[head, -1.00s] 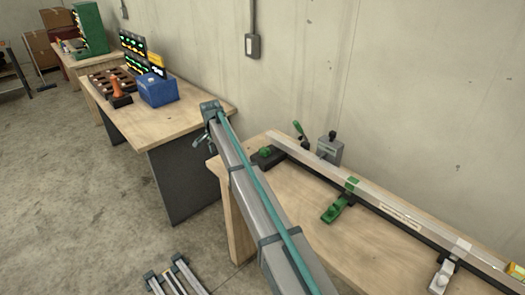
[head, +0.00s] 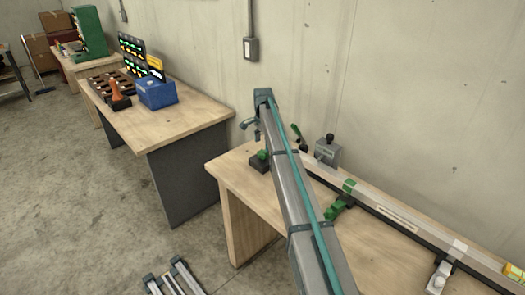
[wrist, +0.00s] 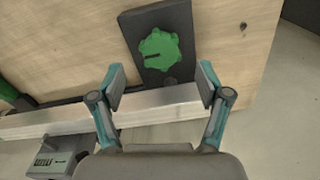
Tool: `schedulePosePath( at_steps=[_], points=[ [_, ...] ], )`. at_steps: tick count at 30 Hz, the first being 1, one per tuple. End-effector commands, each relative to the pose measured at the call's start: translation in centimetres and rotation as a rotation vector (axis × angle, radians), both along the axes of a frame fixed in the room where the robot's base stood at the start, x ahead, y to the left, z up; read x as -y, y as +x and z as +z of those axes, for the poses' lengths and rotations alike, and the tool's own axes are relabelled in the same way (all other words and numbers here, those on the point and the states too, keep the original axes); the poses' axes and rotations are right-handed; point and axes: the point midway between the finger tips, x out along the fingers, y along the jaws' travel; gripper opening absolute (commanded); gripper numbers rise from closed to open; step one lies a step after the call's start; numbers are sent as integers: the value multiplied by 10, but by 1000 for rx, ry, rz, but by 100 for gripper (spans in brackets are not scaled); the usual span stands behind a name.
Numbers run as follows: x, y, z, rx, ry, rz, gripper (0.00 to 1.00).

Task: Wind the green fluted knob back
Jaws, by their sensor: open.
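The green fluted knob (wrist: 159,50) sits on a dark block on the wooden bench in the wrist view. A dark slot or line marks its left side. In the head view the knob (head: 263,154) shows small at the bench's left end, just left of my arm. My gripper (wrist: 160,82) is open and empty. Its two fingers are apart, just short of the knob in the picture, with the knob lying beyond and between the fingertips. In the head view my gripper (head: 252,130) is seen small near the knob; its fingers are hard to make out there.
An aluminium rail (head: 390,208) runs along the bench (head: 236,172). A grey box with a black knob (head: 327,150) and a green-handled lever (head: 297,132) stand behind it. A green clamp (head: 336,209) and a white clamp (head: 440,276) sit in front. The wall is close behind.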

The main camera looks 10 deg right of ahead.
Motion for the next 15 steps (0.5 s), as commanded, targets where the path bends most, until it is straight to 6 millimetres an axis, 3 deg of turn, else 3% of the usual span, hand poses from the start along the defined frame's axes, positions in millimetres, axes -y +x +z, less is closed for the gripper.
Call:
schedulePosePath(
  at_steps=[7,15],
  points=[
    [0,0,-36,-1,0,1,76],
    [0,0,-52,1,-1,1,76]
  ],
)
